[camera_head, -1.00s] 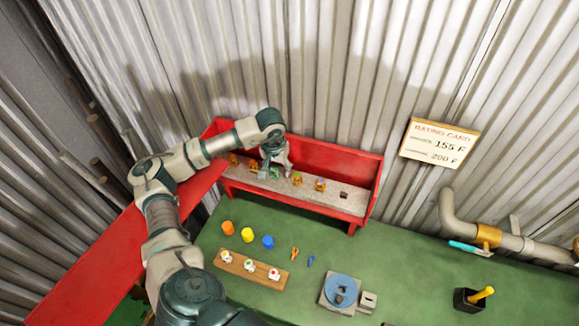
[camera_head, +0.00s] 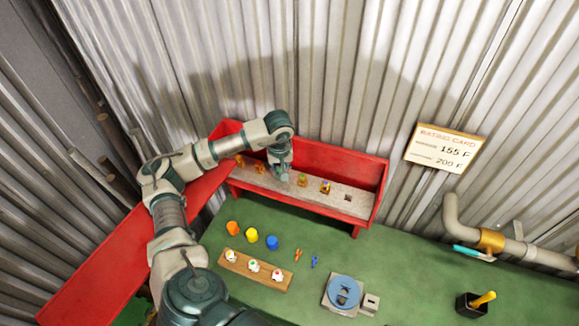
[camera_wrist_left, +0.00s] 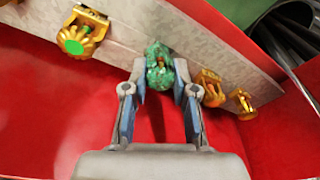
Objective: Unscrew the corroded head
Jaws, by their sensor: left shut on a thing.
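The corroded head (camera_wrist_left: 159,66), crusted green, stands on the pale strip of the red shelf in the left wrist view. My left gripper (camera_wrist_left: 160,74) is shut on it, one finger on each side. In the head view the left gripper (camera_head: 281,174) points down at the strip and hides the corroded head. Brass heads stand on both sides: one with a green centre (camera_wrist_left: 76,40) and plainer ones (camera_wrist_left: 210,88) at the right in the wrist view. My right gripper is in neither view.
The red shelf (camera_head: 335,160) has a back wall and an end wall near the gripper. An empty square hole (camera_head: 348,198) is at the strip's right end. Coloured caps (camera_head: 251,235), a board of white-based heads (camera_head: 254,267) and a blue round fixture (camera_head: 344,291) are on the green bench (camera_head: 410,275).

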